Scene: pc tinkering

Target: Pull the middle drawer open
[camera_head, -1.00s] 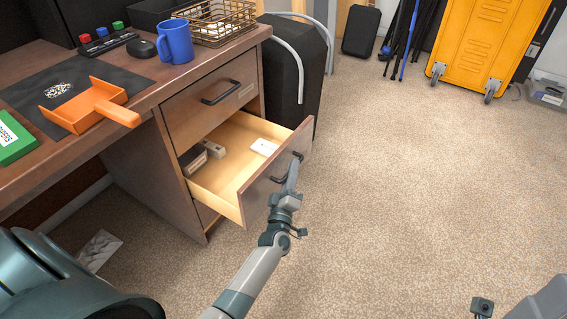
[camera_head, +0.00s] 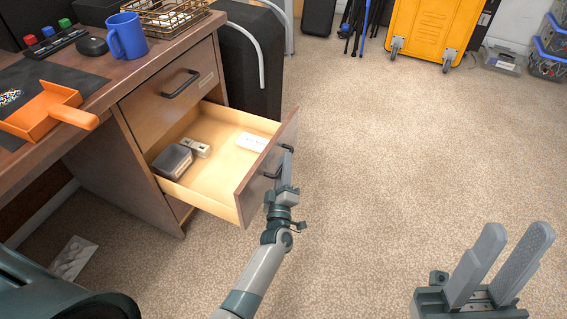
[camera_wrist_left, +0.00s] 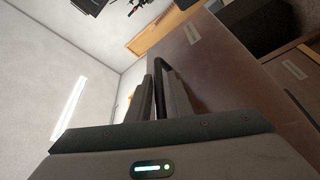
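The middle drawer (camera_head: 250,196) of the brown desk pedestal is pulled well out, its inside showing. Its dark bar handle (camera_head: 270,174) is on the front panel. My left gripper (camera_head: 286,166) is at this handle. In the left wrist view the two fingers are close together with the handle bar (camera_wrist_left: 159,78) between them, and they look shut on it. My right gripper (camera_head: 514,238) is open and empty, over the carpet at the lower right.
In the drawer lie a grey box (camera_head: 172,161), a small pale item (camera_head: 197,147) and a white item (camera_head: 252,142). The closed top drawer (camera_head: 150,106) is above. An orange dustpan (camera_head: 38,117) and blue mug (camera_head: 127,37) are on the desk. The carpet to the right is clear.

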